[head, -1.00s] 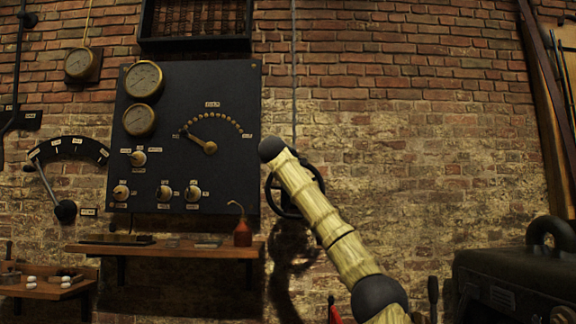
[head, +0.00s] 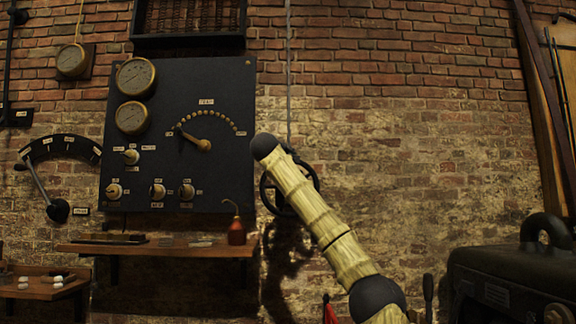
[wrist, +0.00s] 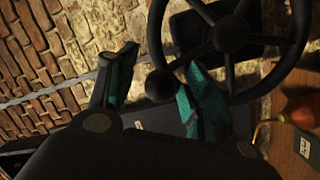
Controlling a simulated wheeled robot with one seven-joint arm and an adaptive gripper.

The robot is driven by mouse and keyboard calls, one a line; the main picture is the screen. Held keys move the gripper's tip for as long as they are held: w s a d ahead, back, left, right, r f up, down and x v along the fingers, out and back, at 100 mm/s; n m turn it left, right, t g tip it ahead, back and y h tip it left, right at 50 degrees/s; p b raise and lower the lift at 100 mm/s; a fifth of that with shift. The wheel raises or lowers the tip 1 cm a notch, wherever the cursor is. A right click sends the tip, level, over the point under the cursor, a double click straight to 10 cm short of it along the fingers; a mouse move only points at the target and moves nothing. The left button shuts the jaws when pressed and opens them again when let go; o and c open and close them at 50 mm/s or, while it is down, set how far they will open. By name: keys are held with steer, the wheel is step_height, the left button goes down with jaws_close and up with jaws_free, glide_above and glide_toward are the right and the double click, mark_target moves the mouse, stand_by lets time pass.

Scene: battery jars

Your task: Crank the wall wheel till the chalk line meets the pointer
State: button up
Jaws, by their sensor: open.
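The dark wall wheel (head: 264,192) hangs on the brick wall, right of the black panel, partly hidden by my arm in the head view. In the wrist view the spoked wheel (wrist: 299,45) fills the upper right, with a round dark crank knob (wrist: 160,85) at its lower left. My gripper (wrist: 158,90) is open, its teal fingers to either side of the knob. I cannot tell whether either finger touches it. My gripper is hidden behind my arm in the head view. I cannot make out a chalk line or a pointer for the wheel.
The black panel (head: 225,175) carries gauges, knobs and a dial. A wooden shelf (head: 160,250) below it holds a small red oil can (head: 237,232). A dark machine (head: 510,275) stands at lower right. The wall right of my arm is clear.

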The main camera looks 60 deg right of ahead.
steer(key=v, duration=0.9)
steer(key=shift+s+a+f, duration=0.15)
steer(key=shift+a+f, duration=0.1)
steer(key=shift+a, duration=0.1)
steer(key=shift+a+r, duration=0.15)
steer(key=shift+r, duration=0.05)
